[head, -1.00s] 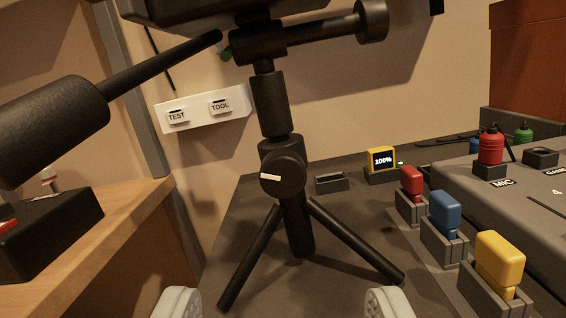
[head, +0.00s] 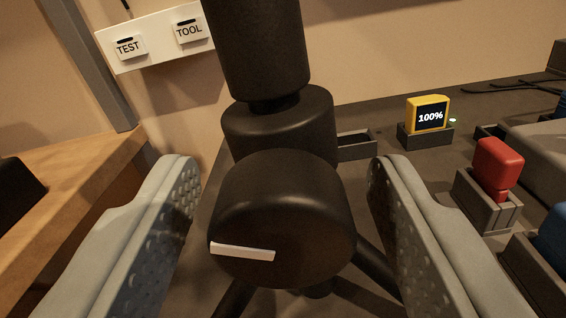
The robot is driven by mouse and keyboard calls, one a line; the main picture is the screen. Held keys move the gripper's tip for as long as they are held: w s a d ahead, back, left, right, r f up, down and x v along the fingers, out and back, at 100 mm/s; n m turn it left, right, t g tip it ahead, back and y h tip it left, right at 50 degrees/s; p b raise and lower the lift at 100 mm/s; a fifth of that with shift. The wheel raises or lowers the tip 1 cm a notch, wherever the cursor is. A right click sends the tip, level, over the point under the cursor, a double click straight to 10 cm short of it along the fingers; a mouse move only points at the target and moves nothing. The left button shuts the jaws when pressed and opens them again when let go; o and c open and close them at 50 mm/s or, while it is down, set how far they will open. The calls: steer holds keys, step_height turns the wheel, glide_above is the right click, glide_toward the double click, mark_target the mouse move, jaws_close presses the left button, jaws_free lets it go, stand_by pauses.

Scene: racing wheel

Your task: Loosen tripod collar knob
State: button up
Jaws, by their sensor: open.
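The tripod collar knob (head: 285,215) is a large black round knob in the lower middle of the head view. A white line on its face points to the left, nearly level. Behind and above it are the black collar (head: 280,125) and the tripod column (head: 258,50). My gripper (head: 283,170) is open, with one grey studded finger to the left of the knob and one to the right. Gaps show between both fingers and the knob. The tripod legs (head: 375,270) are mostly hidden behind the knob and the right finger.
A white panel (head: 158,35) with TEST and TOOL labels is on the wall at upper left. A yellow 100% display block (head: 428,114), a red block (head: 497,163) in a grey holder and a blue block (head: 553,232) stand to the right. A wooden bench (head: 80,195) is at left.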

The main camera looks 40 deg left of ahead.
steer(key=shift+c, duration=0.2)
steer(key=c, duration=0.9)
steer(key=shift+n, duration=1.5)
steer(key=shift+c, duration=0.2)
steer(key=o, duration=1)
steer(key=shift+d, duration=0.1)
steer(key=v, duration=1.7)
steer(key=shift+s+d, duration=0.1)
steer(key=shift+s, duration=0.05)
